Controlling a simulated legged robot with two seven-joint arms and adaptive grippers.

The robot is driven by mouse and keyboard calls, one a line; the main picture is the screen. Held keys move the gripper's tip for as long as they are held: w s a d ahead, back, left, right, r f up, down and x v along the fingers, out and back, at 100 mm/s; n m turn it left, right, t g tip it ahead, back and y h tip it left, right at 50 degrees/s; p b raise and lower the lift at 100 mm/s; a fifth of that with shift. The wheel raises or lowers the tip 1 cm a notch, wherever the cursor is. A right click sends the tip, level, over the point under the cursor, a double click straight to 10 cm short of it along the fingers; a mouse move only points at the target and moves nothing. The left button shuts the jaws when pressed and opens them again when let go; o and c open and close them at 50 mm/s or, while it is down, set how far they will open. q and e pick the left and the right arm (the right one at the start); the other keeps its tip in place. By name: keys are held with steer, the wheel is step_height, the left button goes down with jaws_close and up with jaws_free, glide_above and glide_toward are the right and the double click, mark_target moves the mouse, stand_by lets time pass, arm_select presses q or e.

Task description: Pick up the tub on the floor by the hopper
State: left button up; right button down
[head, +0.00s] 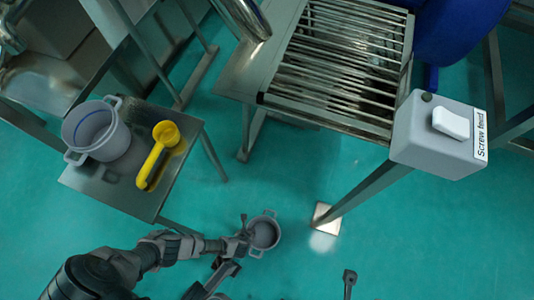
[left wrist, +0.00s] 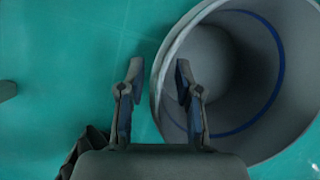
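The grey two-handled tub (head: 264,234) stands upright on the green floor near the foot of the slatted machine. In the left wrist view the tub (left wrist: 240,75) is large at the right, looks empty inside and has a blue line around its inner wall. My left gripper (head: 246,230) is at the tub's left rim. Its fingers (left wrist: 159,72) are apart, one outside the near wall and one over the tub's opening, with the rim between them. I cannot make out contact. Dark parts at the bottom of the head view may belong to my right arm; its gripper is unclear.
A metal stand (head: 135,189) at the left holds another grey tub (head: 97,133) and a yellow scoop (head: 158,153). The slatted metal machine (head: 335,65) with a grey "Screw feed" switch box (head: 430,135) is at the upper right. Its leg foot (head: 326,215) is just right of the floor tub.

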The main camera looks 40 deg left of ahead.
arm_select(q)
steer(key=shift+w+r, duration=0.1)
jaws_close()
stand_by(0.3)
